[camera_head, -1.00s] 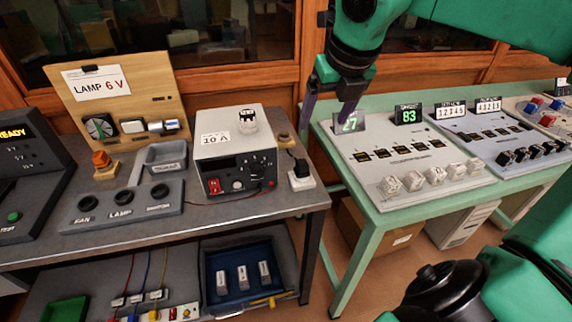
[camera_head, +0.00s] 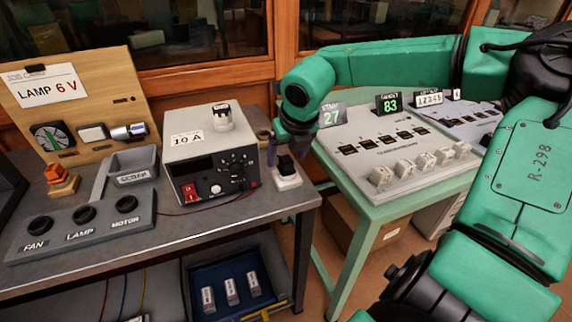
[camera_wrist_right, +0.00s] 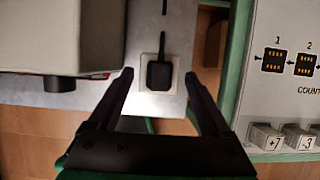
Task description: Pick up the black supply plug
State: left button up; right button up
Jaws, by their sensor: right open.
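The black supply plug (camera_head: 286,165) stands in a white square base (camera_head: 288,182) at the right end of the grey workbench, beside the meter box. In the right wrist view the plug (camera_wrist_right: 159,74) shows between my fingertips, with a dark cord running up from it and a white rim around it. My right gripper (camera_wrist_right: 158,80) is open and empty, one finger on each side of the base, with gaps to the plug. In the head view the right gripper (camera_head: 287,153) points down at the plug and partly covers it. My left gripper is not in view.
The meter box (camera_head: 209,155) marked 10 A stands close left of the plug. The green table (camera_head: 366,205) with a counter panel (camera_head: 395,150) is close on the right, across a narrow gap. A blue tray (camera_head: 232,307) sits on the shelf below.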

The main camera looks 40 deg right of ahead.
aim_at(286, 158)
jog(key=shift+x, duration=1.2)
jog(key=shift+r, duration=0.1)
grip_shut()
notch_tip(286, 158, up, 20)
jog(key=p, duration=0.1)
jog(key=shift+p, duration=0.35)
